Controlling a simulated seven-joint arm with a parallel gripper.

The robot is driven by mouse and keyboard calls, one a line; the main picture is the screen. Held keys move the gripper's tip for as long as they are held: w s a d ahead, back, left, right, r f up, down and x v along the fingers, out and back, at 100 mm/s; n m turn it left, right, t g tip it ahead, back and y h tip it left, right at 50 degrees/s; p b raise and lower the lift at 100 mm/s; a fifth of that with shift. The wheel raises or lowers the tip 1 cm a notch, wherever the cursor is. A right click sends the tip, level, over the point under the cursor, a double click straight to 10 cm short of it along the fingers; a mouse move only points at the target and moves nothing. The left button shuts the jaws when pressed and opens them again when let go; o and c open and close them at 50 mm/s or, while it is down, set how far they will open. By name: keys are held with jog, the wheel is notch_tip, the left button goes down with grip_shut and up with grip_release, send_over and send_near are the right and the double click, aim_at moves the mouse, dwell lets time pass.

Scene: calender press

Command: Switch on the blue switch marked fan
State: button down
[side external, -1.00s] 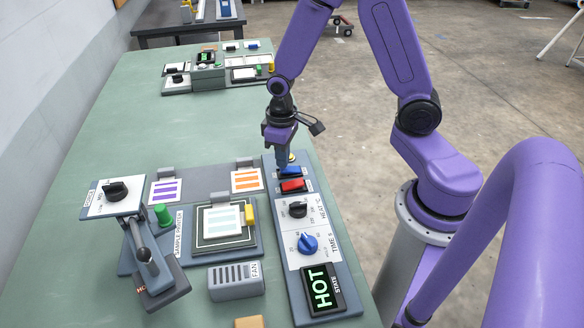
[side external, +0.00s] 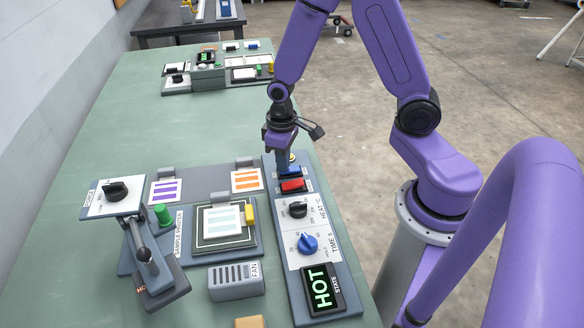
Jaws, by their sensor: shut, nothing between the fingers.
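The blue switch (side external: 290,170) is on the upper part of the long control panel, just above a red switch (side external: 292,186). My gripper (side external: 284,164) is shut and empty, pointing down. Its fingertips are at the blue switch and cover its left part. I cannot tell whether they touch it. The label beside the blue switch is too small to read. A grey vented box marked FAN (side external: 236,282) stands on the table left of the panel.
The panel also has a black knob (side external: 298,209), a blue knob (side external: 308,243) and a display reading HOT (side external: 322,289). The sample printer press (side external: 222,222) stands left of it.

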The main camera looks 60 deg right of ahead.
jog(key=shift+f, duration=0.1)
jog(key=shift+r, duration=3.55)
jog(key=s+a+r+n, duration=0.2)
jog(key=s+r+n, duration=0.2)
jog(key=s, duration=0.6)
jog(key=s+a+r+n, duration=0.2)
jog(key=s+n, duration=0.3)
jog(key=s, duration=0.5)
jog(key=shift+a+r+n, duration=0.3)
jog(key=shift+a+r, duration=0.05)
jog(key=shift+r, duration=0.5)
